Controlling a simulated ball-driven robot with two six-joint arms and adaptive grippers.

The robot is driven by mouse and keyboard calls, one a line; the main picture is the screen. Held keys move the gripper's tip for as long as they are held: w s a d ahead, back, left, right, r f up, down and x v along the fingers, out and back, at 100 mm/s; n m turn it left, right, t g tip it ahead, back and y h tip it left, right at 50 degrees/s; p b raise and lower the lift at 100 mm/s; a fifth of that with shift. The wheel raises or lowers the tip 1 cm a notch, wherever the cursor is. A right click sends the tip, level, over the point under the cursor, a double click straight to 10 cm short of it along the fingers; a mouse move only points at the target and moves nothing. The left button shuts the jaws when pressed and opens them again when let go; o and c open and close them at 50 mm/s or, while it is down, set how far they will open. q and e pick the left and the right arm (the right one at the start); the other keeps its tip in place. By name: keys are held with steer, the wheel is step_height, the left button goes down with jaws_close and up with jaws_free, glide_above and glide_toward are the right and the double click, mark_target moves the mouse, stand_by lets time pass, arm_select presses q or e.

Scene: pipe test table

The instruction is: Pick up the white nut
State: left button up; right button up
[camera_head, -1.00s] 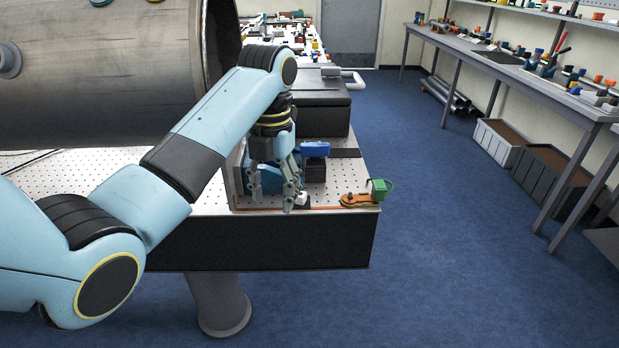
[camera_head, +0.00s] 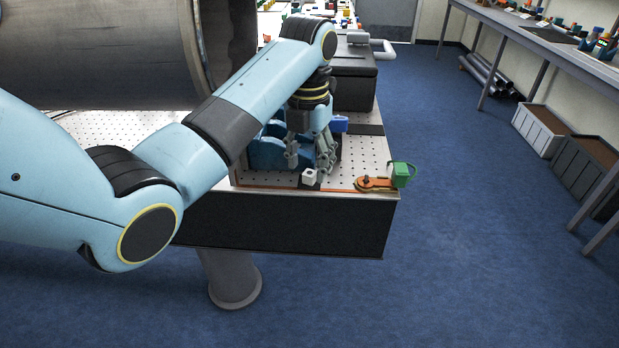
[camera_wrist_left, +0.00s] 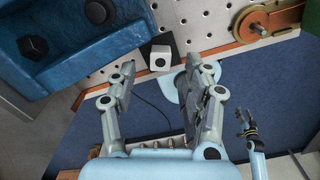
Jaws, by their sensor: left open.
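The white nut (camera_head: 309,177) is a small white block with a dark hole, near the front edge of the perforated table. In the left wrist view the nut (camera_wrist_left: 160,57) sits on a dark patch, beyond and between the fingertips. My left gripper (camera_head: 309,163) is open and empty, its fingers pointing down and spread to either side of the nut's line. The left gripper (camera_wrist_left: 160,75) also shows in the wrist view, with no finger seen touching the nut. My right gripper (camera_wrist_left: 246,122) appears small at the right of that view; its jaw state is unclear.
A blue holder (camera_head: 268,152) stands close behind the nut; it has black knobs (camera_wrist_left: 33,47) in the wrist view. An orange lever part (camera_head: 375,184) and a green box (camera_head: 402,174) are to the right. The table's front edge is close.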

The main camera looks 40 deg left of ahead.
arm_select(q)
steer(key=shift+f, duration=1.15)
steer(key=shift+c, duration=2.5)
steer(key=c, duration=0.5)
arm_select(e)
steer(key=shift+s+d, duration=0.15)
steer(key=shift+s, duration=0.55)
